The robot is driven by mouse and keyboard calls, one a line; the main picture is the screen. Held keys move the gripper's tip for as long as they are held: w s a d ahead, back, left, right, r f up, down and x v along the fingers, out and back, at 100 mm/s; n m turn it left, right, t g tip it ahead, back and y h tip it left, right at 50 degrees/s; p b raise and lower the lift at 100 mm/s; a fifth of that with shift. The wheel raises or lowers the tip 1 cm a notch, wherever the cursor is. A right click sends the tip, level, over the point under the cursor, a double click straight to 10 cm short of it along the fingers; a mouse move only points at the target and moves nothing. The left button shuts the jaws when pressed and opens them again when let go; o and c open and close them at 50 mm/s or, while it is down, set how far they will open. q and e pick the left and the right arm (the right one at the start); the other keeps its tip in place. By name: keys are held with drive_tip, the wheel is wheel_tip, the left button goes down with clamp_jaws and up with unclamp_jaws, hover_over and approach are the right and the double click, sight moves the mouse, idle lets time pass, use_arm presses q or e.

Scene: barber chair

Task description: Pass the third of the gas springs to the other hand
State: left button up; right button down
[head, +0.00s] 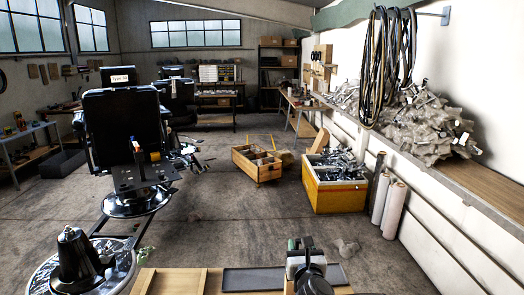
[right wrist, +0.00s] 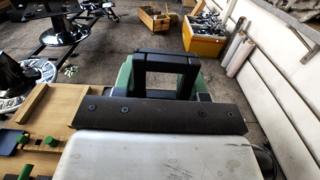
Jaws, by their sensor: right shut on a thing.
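My right gripper (head: 305,243) is at the bottom of the head view, over the near end of a wooden bench (head: 170,283). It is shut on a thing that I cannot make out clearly. A green part and a black part show at its tip. In the right wrist view a black frame (right wrist: 165,58) with green beside it stands beyond a dark bar (right wrist: 158,117) and a pale grey body. I cannot clearly pick out any gas spring. My left gripper is in neither view.
A black barber chair (head: 122,125) stands at the left. A yellow crate (head: 335,197) of metal parts and a wooden crate (head: 258,168) stand on the floor ahead. Two pale rolls (head: 394,210) lean by the right wall. Small green parts (right wrist: 50,142) lie on the bench.

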drive_tip(key=s+d+f+b, duration=0.35)
drive_tip(key=s+f, duration=0.25)
drive_tip(key=s, duration=0.3)
drive_tip(key=s+d+f+b, duration=0.2)
drive_tip(key=s+f+b, duration=0.2)
drive_tip(key=s+f, duration=0.35)
drive_tip(key=s+d+b, duration=0.1)
drive_tip(key=s+b, duration=0.1)
drive_tip(key=s, duration=0.5)
drive_tip(key=s+d+h+b, duration=0.1)
drive_tip(key=s+d+b, duration=0.1)
drive_tip(key=s, duration=0.6)
drive_tip(key=shift+s+b, duration=0.3)
drive_tip(key=shift+b, duration=0.15)
drive_tip(key=shift+a, duration=0.1)
